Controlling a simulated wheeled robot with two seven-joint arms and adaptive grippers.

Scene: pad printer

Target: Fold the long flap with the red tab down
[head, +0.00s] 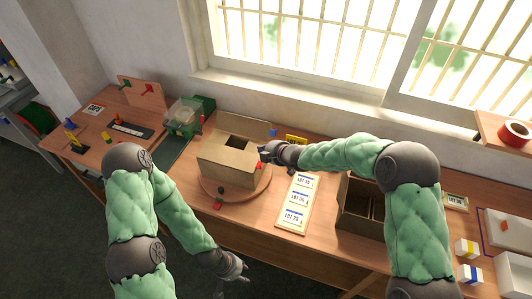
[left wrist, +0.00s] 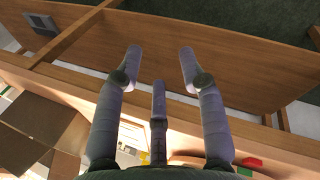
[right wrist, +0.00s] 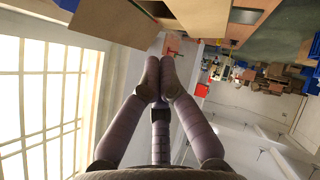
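The cardboard box (head: 228,172) stands on a round wooden turntable (head: 205,194) in the middle of the bench. A dark gap shows in its top, between flaps. A small red spot, which may be the red tab, shows at its right edge beside my right gripper (head: 268,153). In the right wrist view my right gripper (right wrist: 160,76) has its fingertips together with nothing seen between them; cardboard panels (right wrist: 118,38) show ahead of it. My left gripper (head: 238,270) is low in front of the bench, away from the box; the left wrist view (left wrist: 160,62) shows it open and empty.
An open divided carton (head: 352,222) stands right of the box, beyond a board of LOT labels (head: 296,203). A green machine (head: 190,115) stands behind left. White trays (head: 510,235) and small boxes lie at the far right. The window wall closes off the back.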

